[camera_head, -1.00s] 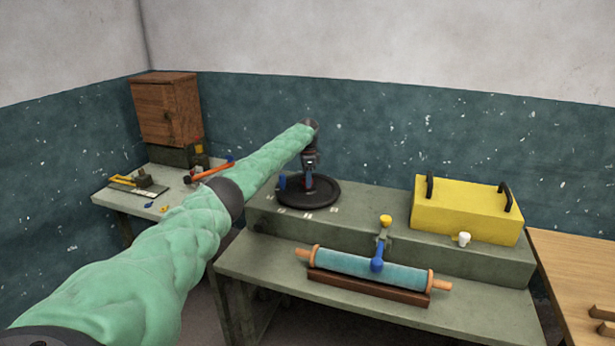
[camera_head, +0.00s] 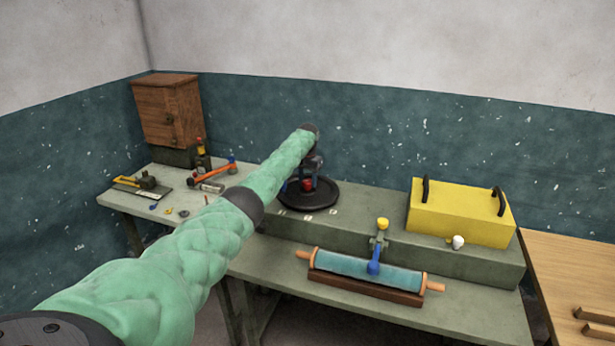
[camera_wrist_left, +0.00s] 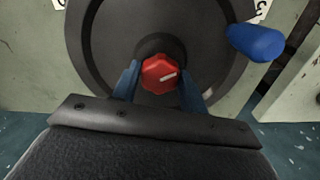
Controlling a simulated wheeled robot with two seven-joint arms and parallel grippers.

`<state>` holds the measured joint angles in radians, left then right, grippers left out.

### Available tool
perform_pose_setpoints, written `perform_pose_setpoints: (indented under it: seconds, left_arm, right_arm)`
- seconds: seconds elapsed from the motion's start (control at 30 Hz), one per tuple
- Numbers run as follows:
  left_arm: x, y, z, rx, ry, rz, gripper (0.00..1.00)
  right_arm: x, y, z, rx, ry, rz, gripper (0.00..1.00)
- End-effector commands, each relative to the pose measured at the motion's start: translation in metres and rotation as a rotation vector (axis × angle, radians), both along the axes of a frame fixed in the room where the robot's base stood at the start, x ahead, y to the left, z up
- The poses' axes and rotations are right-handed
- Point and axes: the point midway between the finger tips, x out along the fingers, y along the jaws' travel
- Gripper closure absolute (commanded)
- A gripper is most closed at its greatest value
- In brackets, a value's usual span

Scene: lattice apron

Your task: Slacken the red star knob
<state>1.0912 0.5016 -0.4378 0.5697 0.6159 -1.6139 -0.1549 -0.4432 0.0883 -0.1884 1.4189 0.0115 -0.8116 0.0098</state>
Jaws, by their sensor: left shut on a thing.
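The red star knob (camera_wrist_left: 158,75) sits at the centre of a round black disc (camera_wrist_left: 100,50) in the left wrist view, with a white mark on its face. In the head view the knob (camera_head: 307,185) shows small below my left gripper, above the black disc (camera_head: 322,203). My left gripper (camera_wrist_left: 159,82) has its two blue fingers on either side of the knob and is shut on it. In the head view the gripper (camera_head: 308,180) is partly hidden by its own wrist. My right gripper is in neither view.
A blue handle (camera_wrist_left: 257,42) stands at the disc's edge. White number labels lie around the disc. On the right are a yellow box (camera_head: 460,215) and a blue roller (camera_head: 355,266). A side table at left holds a hammer (camera_head: 214,170) and other tools.

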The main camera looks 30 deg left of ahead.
Motion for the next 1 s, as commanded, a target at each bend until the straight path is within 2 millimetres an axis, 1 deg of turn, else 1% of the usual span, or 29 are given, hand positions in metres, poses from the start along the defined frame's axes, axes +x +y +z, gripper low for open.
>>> perform_pose_setpoints:
  seconds: [0.03, 0.3, 0.5, 0.8, 1.0]
  left_arm:
    - [0.001, -0.001, 0.005, -0.001, -0.003, 0.043, 0.80]
    - [0.001, -0.001, 0.006, -0.001, -0.004, 0.301, 0.80]
    - [0.002, 0.000, 0.006, -0.002, -0.005, 0.491, 0.80]
    - [0.002, 0.000, 0.005, -0.001, -0.005, 0.751, 0.80]
    - [0.002, 0.001, 0.005, -0.002, -0.007, 0.881, 0.80]
  right_arm:
    - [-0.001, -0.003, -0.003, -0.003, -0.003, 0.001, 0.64]
    - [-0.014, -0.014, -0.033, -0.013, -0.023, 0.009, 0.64]
    - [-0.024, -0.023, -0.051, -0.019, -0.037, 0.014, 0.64]
    - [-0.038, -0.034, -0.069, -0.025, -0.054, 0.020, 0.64]
    - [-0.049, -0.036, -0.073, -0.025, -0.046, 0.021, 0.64]
